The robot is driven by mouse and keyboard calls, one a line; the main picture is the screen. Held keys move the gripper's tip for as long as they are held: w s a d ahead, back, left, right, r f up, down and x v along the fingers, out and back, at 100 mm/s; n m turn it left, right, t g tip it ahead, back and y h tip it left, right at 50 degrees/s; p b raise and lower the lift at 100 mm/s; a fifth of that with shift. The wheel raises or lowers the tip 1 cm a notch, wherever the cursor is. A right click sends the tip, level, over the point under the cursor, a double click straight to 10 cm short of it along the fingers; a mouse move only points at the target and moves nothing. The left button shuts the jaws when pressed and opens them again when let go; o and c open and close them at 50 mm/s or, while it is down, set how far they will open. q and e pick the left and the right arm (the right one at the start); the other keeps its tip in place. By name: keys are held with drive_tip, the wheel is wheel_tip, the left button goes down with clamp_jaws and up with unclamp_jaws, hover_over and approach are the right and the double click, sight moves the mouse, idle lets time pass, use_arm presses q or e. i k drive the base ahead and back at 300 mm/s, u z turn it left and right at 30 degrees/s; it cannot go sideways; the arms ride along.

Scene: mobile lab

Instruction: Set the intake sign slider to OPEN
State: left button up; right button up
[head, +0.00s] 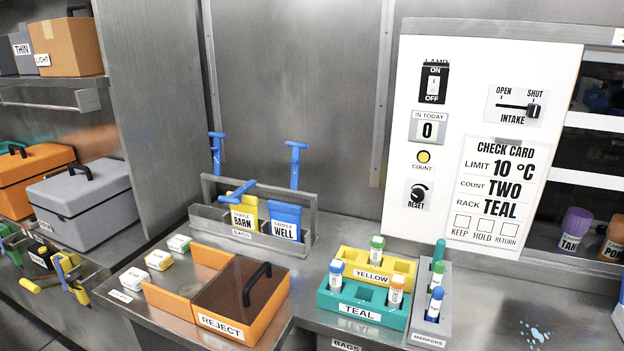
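The intake sign slider (516,105) is on the white wall panel (455,60) at the upper right. Its dark knob (533,110) sits at the right end of a horizontal slot, below the word SHUT. The word OPEN is above the left end of the slot, and INTAKE is printed beneath. Nothing touches or covers the knob. Neither of my grippers shows in the head view.
Below stand yellow (350,262) and teal (335,300) racks with tubes.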

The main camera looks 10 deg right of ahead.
sight(533, 110)
drive_tip(key=z, duration=1.45)
